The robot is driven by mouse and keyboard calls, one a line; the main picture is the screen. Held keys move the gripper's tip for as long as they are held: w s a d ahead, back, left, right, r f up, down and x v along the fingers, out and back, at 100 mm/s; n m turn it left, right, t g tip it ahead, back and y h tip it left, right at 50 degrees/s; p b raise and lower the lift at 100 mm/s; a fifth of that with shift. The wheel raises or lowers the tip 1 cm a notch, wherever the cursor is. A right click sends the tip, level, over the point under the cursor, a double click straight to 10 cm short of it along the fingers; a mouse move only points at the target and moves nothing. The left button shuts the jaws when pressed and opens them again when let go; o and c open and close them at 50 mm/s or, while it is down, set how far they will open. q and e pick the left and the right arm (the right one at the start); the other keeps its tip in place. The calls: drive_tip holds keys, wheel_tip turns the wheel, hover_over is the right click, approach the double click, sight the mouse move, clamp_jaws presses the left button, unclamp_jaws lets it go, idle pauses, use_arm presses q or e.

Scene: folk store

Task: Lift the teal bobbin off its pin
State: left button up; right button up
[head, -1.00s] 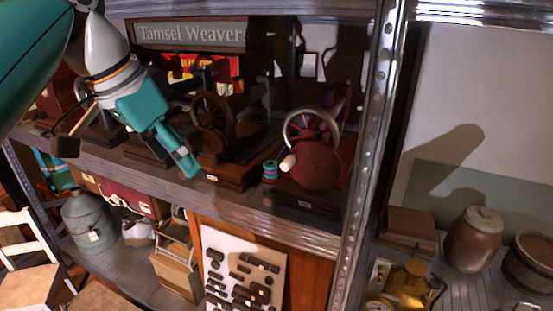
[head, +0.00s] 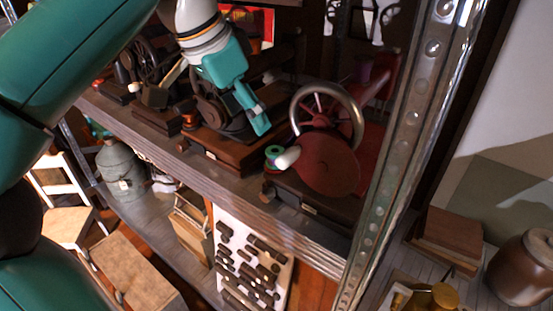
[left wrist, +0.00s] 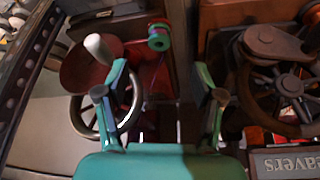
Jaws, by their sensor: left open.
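The teal bobbin (head: 273,152) sits on the front corner of a dark wooden base, beside a red spinning machine with a metal-rimmed wheel. It also shows in the left wrist view (left wrist: 159,38), beyond the fingertips and near the middle. Its pin is not clearly visible. My left gripper (head: 258,119) is above and slightly left of the bobbin in the head view. Its two fingers (left wrist: 161,73) are apart, with nothing held between them. The bobbin is not touched. My right gripper is in neither view.
A white knob (head: 288,158) of the red machine (head: 328,166) is right beside the bobbin. Another dark wheel machine (head: 222,112) stands to the left. A metal shelf post (head: 415,110) rises at the right. The shelf's front edge (head: 225,187) runs below.

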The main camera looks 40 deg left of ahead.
use_arm(q)
hover_over(271, 153)
drive_tip(key=s, duration=0.2)
drive_tip(key=f, duration=0.5)
drive_tip(key=shift+s+a+b, duration=0.2)
drive_tip(key=shift+a+b, duration=0.1)
drive_tip(key=shift+a, duration=0.05)
drive_tip(key=shift+x, duration=3.15)
drive_tip(key=shift+d, duration=0.2)
drive_tip(key=shift+c, duration=0.2)
drive_tip(key=shift+r, duration=0.1)
drive_tip(key=c, duration=1.1)
